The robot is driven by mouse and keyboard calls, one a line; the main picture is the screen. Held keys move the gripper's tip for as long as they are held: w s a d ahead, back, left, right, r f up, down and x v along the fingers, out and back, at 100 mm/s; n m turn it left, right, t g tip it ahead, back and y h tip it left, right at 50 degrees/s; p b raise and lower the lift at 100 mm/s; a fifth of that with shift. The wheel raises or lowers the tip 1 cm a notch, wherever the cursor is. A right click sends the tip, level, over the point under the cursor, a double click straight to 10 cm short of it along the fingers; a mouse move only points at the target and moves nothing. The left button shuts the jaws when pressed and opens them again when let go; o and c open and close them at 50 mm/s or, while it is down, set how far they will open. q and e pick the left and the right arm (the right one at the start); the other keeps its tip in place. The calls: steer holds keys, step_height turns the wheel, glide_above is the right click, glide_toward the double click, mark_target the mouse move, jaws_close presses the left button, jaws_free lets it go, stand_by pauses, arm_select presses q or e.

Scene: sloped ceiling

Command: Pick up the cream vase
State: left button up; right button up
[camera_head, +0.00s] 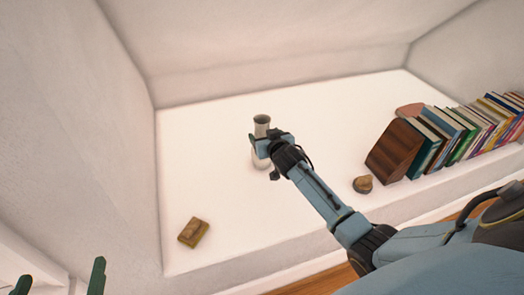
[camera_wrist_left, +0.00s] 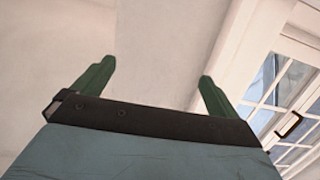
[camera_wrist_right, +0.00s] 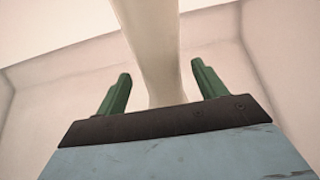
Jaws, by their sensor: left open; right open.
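The cream vase (camera_head: 262,122) stands upright on the white alcove ledge (camera_head: 215,150) in the head view. My right gripper (camera_head: 257,146) is at the vase's body and hides part of it. In the right wrist view the vase (camera_wrist_right: 157,60) rises between the two green fingers of my right gripper (camera_wrist_right: 160,90), which are open with a gap on each side. My left gripper (camera_head: 62,280) is at the lower left corner of the head view, far from the vase. In the left wrist view its fingers (camera_wrist_left: 150,88) are open and empty.
A row of leaning books (camera_head: 440,140) stands on the right of the ledge. A small round brown object (camera_head: 363,184) lies near my right forearm. A small yellow-brown block (camera_head: 193,232) lies front left. A paned window (camera_wrist_left: 285,100) shows in the left wrist view. The ledge left of the vase is clear.

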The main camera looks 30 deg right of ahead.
mark_target(261, 121)
steer(key=b+x, duration=0.2)
steer(key=x, duration=0.1)
steer(key=shift+r, duration=0.1)
steer(key=shift+w, duration=0.2)
arm_select(q)
step_height(261, 121, up, 9)
steer(key=d+t+h, duration=0.1)
steer(key=t+h, duration=0.1)
steer(key=t, duration=0.4)
steer(key=shift+s+d, duration=0.2)
steer(key=shift+s, duration=0.15)
arm_select(e)
jaws_close()
